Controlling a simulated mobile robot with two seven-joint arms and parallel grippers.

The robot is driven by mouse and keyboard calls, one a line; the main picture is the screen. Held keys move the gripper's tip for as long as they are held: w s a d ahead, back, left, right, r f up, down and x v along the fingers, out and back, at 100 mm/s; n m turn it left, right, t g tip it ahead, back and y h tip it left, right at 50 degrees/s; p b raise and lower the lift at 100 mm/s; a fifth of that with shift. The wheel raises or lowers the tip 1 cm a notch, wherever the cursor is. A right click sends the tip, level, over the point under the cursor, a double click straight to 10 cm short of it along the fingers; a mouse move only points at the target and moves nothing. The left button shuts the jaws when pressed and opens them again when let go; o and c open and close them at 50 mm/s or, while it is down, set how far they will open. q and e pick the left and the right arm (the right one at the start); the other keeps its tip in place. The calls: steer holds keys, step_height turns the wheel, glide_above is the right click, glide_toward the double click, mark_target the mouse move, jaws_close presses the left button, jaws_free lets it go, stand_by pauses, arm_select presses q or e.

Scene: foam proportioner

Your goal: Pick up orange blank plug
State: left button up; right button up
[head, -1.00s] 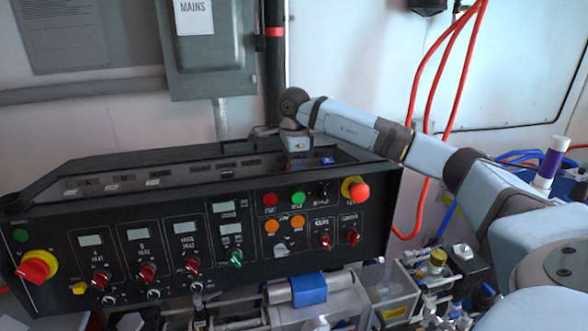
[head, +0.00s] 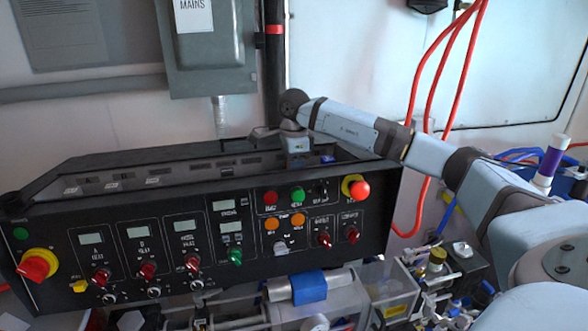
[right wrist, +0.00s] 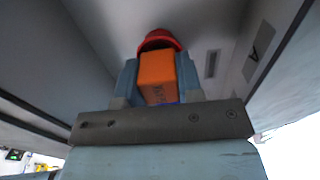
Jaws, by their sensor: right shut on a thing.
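The orange blank plug (right wrist: 157,75) is a small orange block with dark lettering on its face. In the right wrist view it sits between the two blue-grey fingers of my right gripper (right wrist: 158,82), which is shut on it. A red rounded part (right wrist: 158,38) shows directly behind the plug; I cannot tell whether they touch. In the head view my right arm reaches in from the right, and my right gripper (head: 298,157) points down behind the black control panel's top edge. The plug is hidden there. My left gripper is not in view.
The black control panel (head: 130,215) with knobs and buttons stands in front of the gripper. A grey mains box (head: 212,60) and a dark vertical pipe (head: 274,75) are behind. Red hoses (head: 447,85) hang at the right. Grey walls flank the gripper closely in the wrist view.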

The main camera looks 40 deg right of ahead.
step_height(320, 180, up, 11)
steer(key=shift+f+b, duration=0.1)
steer(key=shift+b, duration=0.85)
step_height(320, 180, up, 14)
steer(key=p, duration=0.7)
steer(key=shift+f, duration=0.15)
steer(key=shift+f, duration=0.1)
